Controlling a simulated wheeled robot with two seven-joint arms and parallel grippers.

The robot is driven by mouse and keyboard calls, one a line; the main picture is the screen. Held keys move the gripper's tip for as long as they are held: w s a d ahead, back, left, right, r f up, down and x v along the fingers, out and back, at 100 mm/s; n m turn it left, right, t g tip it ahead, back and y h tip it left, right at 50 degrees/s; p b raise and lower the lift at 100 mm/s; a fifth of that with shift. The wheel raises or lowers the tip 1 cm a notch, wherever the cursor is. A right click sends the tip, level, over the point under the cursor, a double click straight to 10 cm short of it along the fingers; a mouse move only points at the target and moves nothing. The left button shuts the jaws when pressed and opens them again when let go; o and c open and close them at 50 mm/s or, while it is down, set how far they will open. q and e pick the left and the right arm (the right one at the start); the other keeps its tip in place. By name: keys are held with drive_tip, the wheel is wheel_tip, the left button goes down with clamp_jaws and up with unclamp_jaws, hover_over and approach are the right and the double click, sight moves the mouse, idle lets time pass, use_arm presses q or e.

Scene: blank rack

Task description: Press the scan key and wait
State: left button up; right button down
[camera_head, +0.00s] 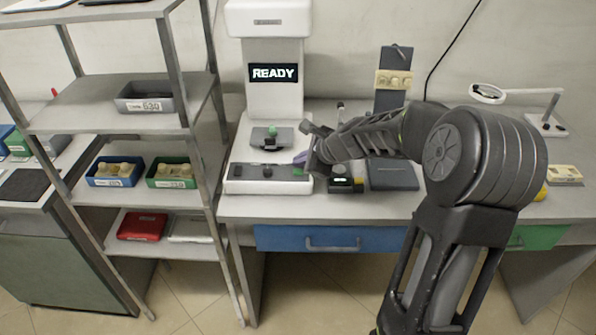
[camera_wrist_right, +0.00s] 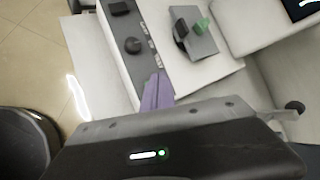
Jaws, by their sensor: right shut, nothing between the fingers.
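The scanning machine (camera_head: 275,90) stands at the left of the bench, and its screen (camera_head: 273,73) reads READY. Its front control panel (camera_head: 245,186) carries a black key, a black knob (camera_head: 267,172) and a green key (camera_head: 298,171) at the right end. The knob also shows in the right wrist view (camera_wrist_right: 132,45). My right gripper (camera_head: 300,158) is shut and empty, with purple fingertips just above the panel's right end. In the wrist view the fingertips (camera_wrist_right: 157,92) hide that end, so I cannot tell if they touch the green key. My left gripper is out of view.
A dark plate with a green-topped piece (camera_head: 271,137) lies on the machine's bed. A metal rack (camera_head: 110,105) with bins stands left. A small black device (camera_head: 345,184) and a grey pad (camera_head: 393,175) lie right of the panel. A magnifier lamp (camera_head: 488,93) stands far right.

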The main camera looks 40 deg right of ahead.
sight(301, 173)
drive_tip(key=shift+f, duration=0.35)
drive_tip(key=shift+f+b, duration=0.45)
drive_tip(key=shift+b, duration=0.15)
idle(0.4)
idle(0.3)
drive_tip(key=shift+r+p, duration=0.9)
drive_tip(key=shift+p, duration=0.05)
wheel_tip(301, 173, up, 5)
drive_tip(key=p, duration=0.5)
idle(0.6)
